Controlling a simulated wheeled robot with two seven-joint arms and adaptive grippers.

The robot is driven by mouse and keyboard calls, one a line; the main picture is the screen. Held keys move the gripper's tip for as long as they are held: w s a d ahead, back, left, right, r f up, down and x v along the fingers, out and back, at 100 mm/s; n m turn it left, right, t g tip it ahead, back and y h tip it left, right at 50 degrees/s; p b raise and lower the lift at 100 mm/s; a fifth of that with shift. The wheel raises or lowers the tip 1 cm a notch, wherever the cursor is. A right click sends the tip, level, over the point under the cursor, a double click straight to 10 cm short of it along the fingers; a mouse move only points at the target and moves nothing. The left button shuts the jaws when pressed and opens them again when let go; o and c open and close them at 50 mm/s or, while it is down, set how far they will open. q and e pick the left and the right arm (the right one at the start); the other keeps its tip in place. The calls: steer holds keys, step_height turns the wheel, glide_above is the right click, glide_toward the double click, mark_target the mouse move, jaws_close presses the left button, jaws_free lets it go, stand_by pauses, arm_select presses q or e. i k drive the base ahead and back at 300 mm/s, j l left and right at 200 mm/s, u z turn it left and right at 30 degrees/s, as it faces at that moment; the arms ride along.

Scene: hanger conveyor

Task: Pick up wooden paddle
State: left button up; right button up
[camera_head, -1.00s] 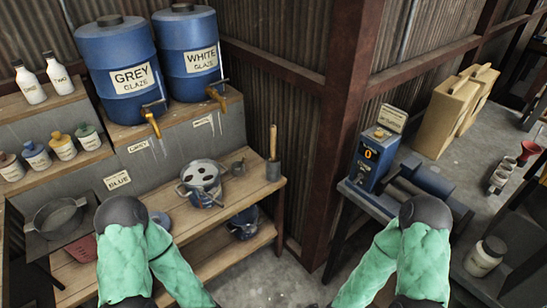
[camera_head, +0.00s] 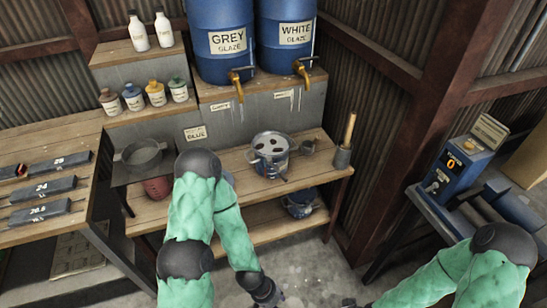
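A wooden paddle (camera_head: 349,128) stands nearly upright in a small grey cup (camera_head: 342,157) at the right end of the wooden bench; only its shaft shows, and its lower end is hidden in the cup. My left gripper (camera_head: 268,295) hangs low at the bottom edge, in front of and below the bench, well apart from the paddle. My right gripper (camera_head: 350,302) is barely in view at the bottom edge, also away from the paddle. Both are too dark and small to tell open from shut.
Blue glaze barrels (camera_head: 287,40) with taps stand on the step behind. A brown post is right of the paddle. A table with labelled bars (camera_head: 43,188) is at left.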

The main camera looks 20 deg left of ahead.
mark_target(346, 145)
steer(key=z, duration=0.3)
steer(key=i+j+z, duration=0.15)
steer(key=z, duration=0.25)
steer(key=i+j+z, duration=0.1)
steer(key=j+z, duration=0.15)
steer(key=z, duration=0.2)
steer(key=i+j+z, duration=0.1)
steer(key=j+z, duration=0.15)
steer(key=z, duration=0.15)
